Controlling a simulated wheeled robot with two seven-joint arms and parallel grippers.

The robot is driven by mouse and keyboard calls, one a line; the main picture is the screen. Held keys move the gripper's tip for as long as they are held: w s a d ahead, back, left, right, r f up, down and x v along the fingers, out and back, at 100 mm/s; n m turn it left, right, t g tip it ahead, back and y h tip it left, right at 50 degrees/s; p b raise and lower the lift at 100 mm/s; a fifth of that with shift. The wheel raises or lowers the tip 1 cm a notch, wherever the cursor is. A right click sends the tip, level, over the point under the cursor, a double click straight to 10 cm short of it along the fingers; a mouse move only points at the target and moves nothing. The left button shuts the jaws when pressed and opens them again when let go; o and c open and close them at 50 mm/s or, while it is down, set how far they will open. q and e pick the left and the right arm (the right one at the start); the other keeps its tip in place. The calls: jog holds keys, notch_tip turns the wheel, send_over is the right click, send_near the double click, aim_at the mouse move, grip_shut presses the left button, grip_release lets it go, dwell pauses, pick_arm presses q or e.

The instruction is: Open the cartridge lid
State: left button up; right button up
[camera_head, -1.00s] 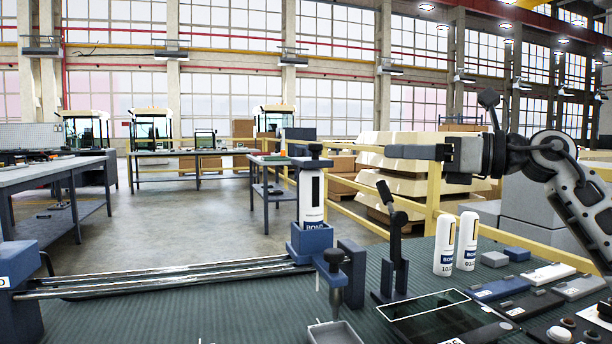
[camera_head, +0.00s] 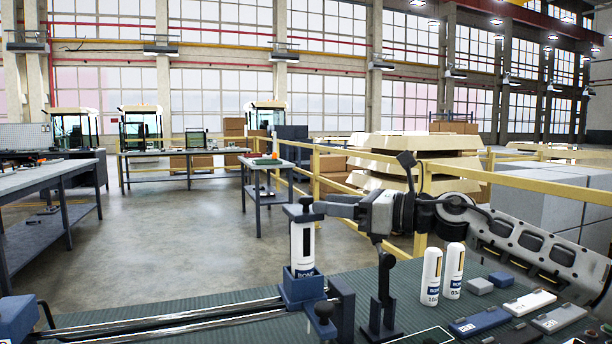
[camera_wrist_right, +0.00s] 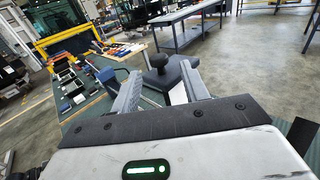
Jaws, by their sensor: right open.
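The white cartridge (camera_head: 303,248) stands upright in a blue holder (camera_head: 303,289) on the green bench mat. Its dark blue lid (camera_head: 298,211) with a black knob (camera_head: 306,201) sits on top and looks closed. My right gripper (camera_head: 321,208) is level with the lid, just to its right, and open. In the right wrist view the knob (camera_wrist_right: 157,60) and lid (camera_wrist_right: 172,80) show between the two spread fingers. I cannot tell whether a finger touches the lid. My left gripper is in neither view.
A black upright lever (camera_head: 384,285) stands to the right of the holder, under my right arm. Two white cartridges (camera_head: 432,276) (camera_head: 453,271) stand farther right, by several flat blocks (camera_head: 530,302). Metal rails (camera_head: 170,328) run left from the holder.

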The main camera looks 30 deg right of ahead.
aim_at(306, 197)
jog(key=p+x, duration=0.4)
jog(key=shift+w+a+r, duration=0.15)
jog(key=shift+w+r, duration=0.05)
jog(key=shift+r, duration=0.05)
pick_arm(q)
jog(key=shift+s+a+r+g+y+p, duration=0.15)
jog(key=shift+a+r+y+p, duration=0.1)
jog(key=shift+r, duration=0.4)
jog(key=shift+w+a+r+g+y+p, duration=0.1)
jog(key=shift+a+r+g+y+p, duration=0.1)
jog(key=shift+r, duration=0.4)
pick_arm(e)
jog(key=shift+w+a+f, duration=0.25)
jog(key=shift+w+a, duration=0.05)
jog(key=shift+w, duration=0.2)
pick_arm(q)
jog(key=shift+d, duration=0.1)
pick_arm(e)
grip_shut()
